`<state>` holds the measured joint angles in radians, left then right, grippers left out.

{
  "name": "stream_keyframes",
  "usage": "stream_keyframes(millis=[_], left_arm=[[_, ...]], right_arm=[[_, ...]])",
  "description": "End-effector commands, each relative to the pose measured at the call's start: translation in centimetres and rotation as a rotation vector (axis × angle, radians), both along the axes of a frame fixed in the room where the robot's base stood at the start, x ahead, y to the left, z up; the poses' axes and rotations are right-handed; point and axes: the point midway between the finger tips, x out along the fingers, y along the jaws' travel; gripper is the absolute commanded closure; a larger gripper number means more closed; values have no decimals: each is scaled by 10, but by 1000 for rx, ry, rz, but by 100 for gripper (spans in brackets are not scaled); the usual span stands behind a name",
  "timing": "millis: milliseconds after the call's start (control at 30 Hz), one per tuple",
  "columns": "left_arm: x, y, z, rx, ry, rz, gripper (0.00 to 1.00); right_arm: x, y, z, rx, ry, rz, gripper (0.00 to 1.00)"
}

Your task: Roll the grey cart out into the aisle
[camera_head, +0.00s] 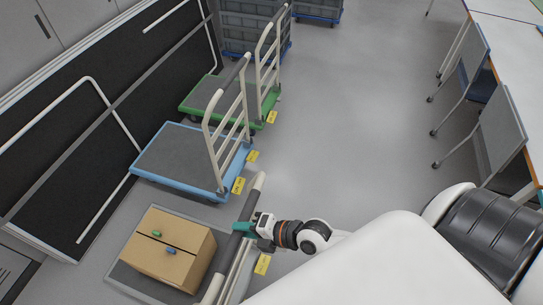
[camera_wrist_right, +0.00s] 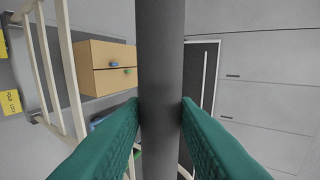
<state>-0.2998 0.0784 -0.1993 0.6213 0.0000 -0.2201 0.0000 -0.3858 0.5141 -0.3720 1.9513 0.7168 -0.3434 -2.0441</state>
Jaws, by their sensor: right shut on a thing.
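The grey cart (camera_head: 130,275) stands at the lower left in the head view, with a cardboard box (camera_head: 160,262) on its deck. Its handle is a cream frame with a dark grey grip bar (camera_head: 227,255) on the side towards me. My right gripper (camera_head: 241,229), with teal fingers, is shut on that bar. In the right wrist view the bar (camera_wrist_right: 160,60) runs upright between the two fingers (camera_wrist_right: 160,112). The lower part of the cart is cut off by the picture edge. My left gripper is not in view.
A green and a blue small item (camera_head: 171,250) lie on the box. A blue cart (camera_head: 180,155) and a green cart (camera_head: 210,95) stand beyond, along the wall. Grey crates (camera_head: 245,25) stand at the back. Chairs (camera_head: 500,130) line the right. The aisle floor (camera_head: 350,110) is clear.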

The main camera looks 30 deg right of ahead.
Motion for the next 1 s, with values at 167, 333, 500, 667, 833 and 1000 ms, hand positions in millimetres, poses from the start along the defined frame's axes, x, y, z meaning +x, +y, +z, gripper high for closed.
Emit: stream_keyframes(millis=[167,333,500,667,833,1000], left_arm=[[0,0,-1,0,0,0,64],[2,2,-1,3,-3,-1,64],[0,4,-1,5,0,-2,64],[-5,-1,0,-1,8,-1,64],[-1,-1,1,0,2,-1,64],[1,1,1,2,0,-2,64]], right_arm=[[-18,-14,-5,-14,16,3,98],[-32,-25,-8,-18,24,4,100],[-42,-33,-6,-16,18,4,100],[-53,-41,-4,-12,14,3,100],[-62,-48,-3,-9,11,2,100],[-64,-50,-2,-5,10,1,100]])
